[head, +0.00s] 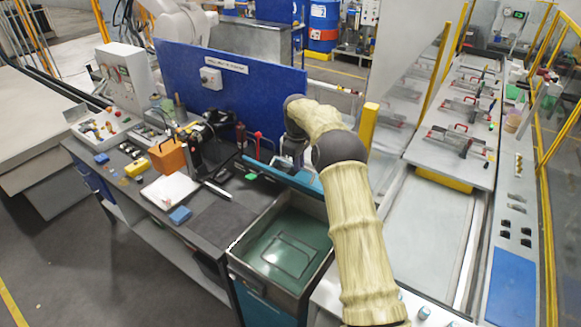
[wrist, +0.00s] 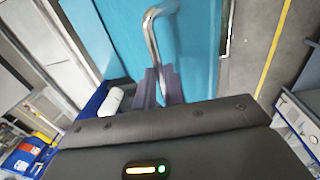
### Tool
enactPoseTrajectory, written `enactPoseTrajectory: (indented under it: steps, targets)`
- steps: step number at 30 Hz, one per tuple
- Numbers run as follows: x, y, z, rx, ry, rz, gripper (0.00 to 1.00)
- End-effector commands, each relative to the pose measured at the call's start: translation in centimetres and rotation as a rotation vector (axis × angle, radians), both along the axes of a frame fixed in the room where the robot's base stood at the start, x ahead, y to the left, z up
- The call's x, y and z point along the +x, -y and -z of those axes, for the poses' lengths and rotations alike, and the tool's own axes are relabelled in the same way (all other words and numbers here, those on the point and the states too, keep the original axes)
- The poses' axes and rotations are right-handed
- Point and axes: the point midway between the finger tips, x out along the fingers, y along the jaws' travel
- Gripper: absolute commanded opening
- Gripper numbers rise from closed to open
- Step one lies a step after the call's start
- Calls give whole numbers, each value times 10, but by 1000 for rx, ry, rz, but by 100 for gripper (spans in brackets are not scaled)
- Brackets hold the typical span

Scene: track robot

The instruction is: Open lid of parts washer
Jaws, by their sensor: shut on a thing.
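The parts washer (head: 240,262) stands at the end of the dark workbench. Its basin is uncovered, with greenish liquid inside. Its teal lid (head: 262,172) is raised at the back of the basin, partly hidden by my arm. In the wrist view the lid (wrist: 105,30) fills the upper middle, with a bent metal handle (wrist: 152,38) on it. My gripper (wrist: 161,82) is shut on this handle, its dark fingers around the bar. In the head view my gripper (head: 291,158) is small and partly hidden beside the raised lid.
A blue panel (head: 235,85) stands behind the bench. The bench holds an orange box (head: 167,157), a white tray (head: 170,190) and a blue block (head: 180,215). A grey conveyor track (head: 425,230) with fixtures runs at the right. Open floor lies at the lower left.

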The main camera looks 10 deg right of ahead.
Motion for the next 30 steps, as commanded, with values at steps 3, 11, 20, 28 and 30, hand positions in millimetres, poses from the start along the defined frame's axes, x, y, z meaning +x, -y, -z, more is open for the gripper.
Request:
enactPoseTrajectory:
  steps: [3, 11, 20, 28, 30]
  targets:
    - [5, 14, 3, -13, -10, 7, 0]
    - [10, 16, 0, -13, -15, 4, 0]
    - [10, 16, 1, -13, -19, 1, 0]
    - [10, 13, 0, -9, -17, -2, 33]
    - [11, 11, -2, -8, -15, -4, 33]
